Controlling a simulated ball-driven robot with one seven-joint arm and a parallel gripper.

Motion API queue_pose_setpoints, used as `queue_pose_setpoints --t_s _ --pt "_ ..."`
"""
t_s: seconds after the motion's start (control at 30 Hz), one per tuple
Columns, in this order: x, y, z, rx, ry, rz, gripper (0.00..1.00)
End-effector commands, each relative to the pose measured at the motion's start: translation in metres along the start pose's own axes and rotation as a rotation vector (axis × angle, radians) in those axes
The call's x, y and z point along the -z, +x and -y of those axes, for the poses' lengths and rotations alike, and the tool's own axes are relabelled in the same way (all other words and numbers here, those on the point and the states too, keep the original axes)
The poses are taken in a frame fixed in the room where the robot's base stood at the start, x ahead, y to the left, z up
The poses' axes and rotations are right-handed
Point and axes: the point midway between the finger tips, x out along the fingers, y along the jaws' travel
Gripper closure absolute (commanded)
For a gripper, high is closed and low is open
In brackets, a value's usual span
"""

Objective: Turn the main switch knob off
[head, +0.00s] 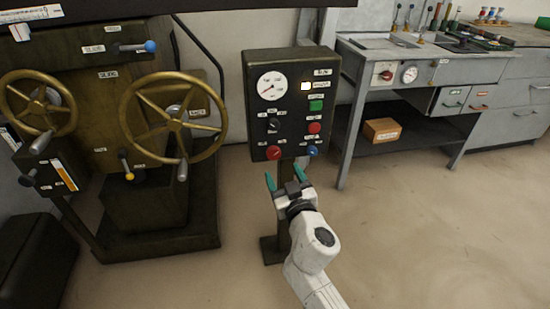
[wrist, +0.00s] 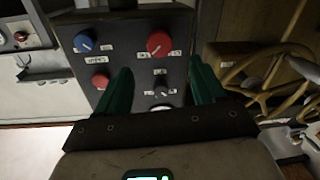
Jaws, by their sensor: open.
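A dark control box (head: 255,100) stands on a post in the head view. It carries a red knob (head: 273,152) at lower left, a blue knob (head: 312,150) at lower right and a small black selector knob (head: 272,124) above the red one. The labels are too small to read, so I cannot tell which is the main switch. My gripper (head: 284,177) is open and empty, below and in front of the box. In the upside-down wrist view, the black knob (wrist: 161,85) shows between the green fingertips, and the red knob (wrist: 159,43) beyond them.
The box also bears a gauge (head: 272,85), a green button (head: 316,105) and a red button (head: 314,127). A machine with brass handwheels (head: 172,118) stands close at left. A grey bench (head: 440,75) with another red knob (head: 386,75) is at right. The floor at right is clear.

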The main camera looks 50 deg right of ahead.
Motion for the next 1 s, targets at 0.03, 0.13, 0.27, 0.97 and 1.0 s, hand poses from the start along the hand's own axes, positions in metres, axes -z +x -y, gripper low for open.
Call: queue_pose_setpoints --t_s 0.03,0.13,0.27,0.97,1.0 --pt "0.002 0.010 -0.001 -0.002 0.000 -0.001 0.31" --pt "0.002 0.029 -0.001 -0.003 0.000 -0.001 0.31" --pt "0.001 0.052 -0.001 -0.002 0.001 0.000 0.31" --pt "0.000 0.083 -0.001 -0.002 0.000 0.001 0.38" --pt "0.000 0.083 -0.001 -0.002 0.000 0.001 0.42"
